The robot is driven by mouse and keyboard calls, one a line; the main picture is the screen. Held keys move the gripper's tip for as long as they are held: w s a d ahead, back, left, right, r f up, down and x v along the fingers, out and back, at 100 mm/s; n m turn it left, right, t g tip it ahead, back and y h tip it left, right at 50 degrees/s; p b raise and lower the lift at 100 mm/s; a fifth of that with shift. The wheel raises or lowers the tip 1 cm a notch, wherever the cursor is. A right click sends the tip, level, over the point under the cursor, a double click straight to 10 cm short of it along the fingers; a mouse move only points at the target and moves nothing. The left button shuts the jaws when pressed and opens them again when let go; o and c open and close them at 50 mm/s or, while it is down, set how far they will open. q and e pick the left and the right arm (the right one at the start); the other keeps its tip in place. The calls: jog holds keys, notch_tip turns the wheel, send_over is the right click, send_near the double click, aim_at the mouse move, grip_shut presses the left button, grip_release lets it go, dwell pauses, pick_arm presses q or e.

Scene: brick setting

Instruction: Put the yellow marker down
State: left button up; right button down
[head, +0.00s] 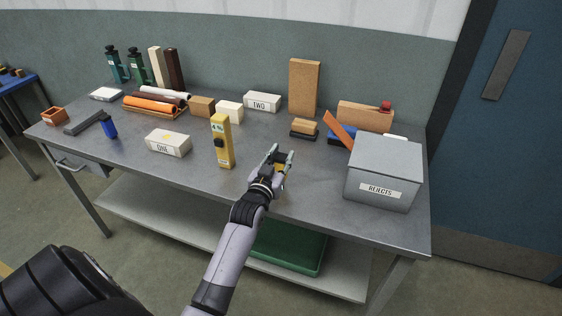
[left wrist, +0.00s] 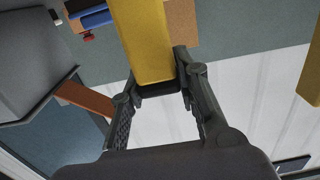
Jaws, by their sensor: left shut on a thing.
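The yellow marker (left wrist: 143,40) is a plain yellow block held between the fingers of my left gripper (left wrist: 158,66) in the left wrist view. In the head view, my left gripper (head: 281,156) is over the front middle of the grey workbench (head: 310,187), and only a small patch of yellow (head: 279,167) shows between its fingers. The fingers hide most of the marker there. I cannot tell whether its underside touches the bench. My right gripper is not in view.
A yellow meter-like block (head: 222,142) stands upright left of my gripper. The grey REJECTS box (head: 384,168) is to the right, with an orange slanted piece (head: 338,129) behind it. A sanding block (head: 304,128) and white block ONE (head: 168,142) are nearby. Bare bench surrounds the gripper.

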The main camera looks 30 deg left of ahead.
pick_arm(q)
jog(key=shift+f, duration=0.7)
jog(key=o, duration=0.9)
jog(key=shift+f, duration=0.1)
jog(key=v, duration=1.2)
jog(key=shift+b, duration=0.35)
